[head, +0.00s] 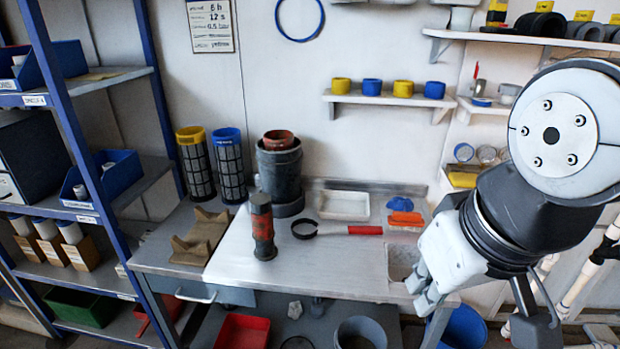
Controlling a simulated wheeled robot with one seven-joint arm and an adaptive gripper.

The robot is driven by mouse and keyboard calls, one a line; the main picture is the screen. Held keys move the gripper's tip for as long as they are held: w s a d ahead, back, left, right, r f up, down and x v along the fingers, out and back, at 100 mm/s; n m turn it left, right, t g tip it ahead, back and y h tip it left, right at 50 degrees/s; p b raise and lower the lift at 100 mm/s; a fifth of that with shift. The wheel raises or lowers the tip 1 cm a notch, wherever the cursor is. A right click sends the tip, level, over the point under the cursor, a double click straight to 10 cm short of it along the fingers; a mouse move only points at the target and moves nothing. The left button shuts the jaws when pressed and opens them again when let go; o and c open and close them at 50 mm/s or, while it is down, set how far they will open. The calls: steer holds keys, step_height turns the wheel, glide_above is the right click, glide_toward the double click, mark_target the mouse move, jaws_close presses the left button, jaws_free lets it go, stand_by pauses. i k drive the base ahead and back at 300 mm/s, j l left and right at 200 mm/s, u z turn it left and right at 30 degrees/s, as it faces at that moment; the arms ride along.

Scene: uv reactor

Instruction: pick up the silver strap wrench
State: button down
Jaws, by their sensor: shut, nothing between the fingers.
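A strap wrench (365,230) lies on the metal bench top, with a dark round loop at its left end, a short greyish middle and a red handle pointing right. It is the only strap wrench I can make out, and little of it looks silver. My gripper (424,292) is at the right end of the bench, to the right of and nearer than the wrench, apart from it. Its fingers are shut and empty.
A dark red-and-grey cylinder (262,228) stands left of the wrench loop. Behind are a grey pot (280,170) and a white tray (344,206). An orange cloth (405,219) and blue item (400,203) lie right of the handle. Bench front is clear.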

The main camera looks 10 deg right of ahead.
mark_target(320, 229)
steer(key=z, duration=0.15)
steer(key=i+l, duration=0.3)
steer(key=i+l+z, duration=0.15)
steer(key=i+l, duration=0.15)
steer(key=i, duration=0.25)
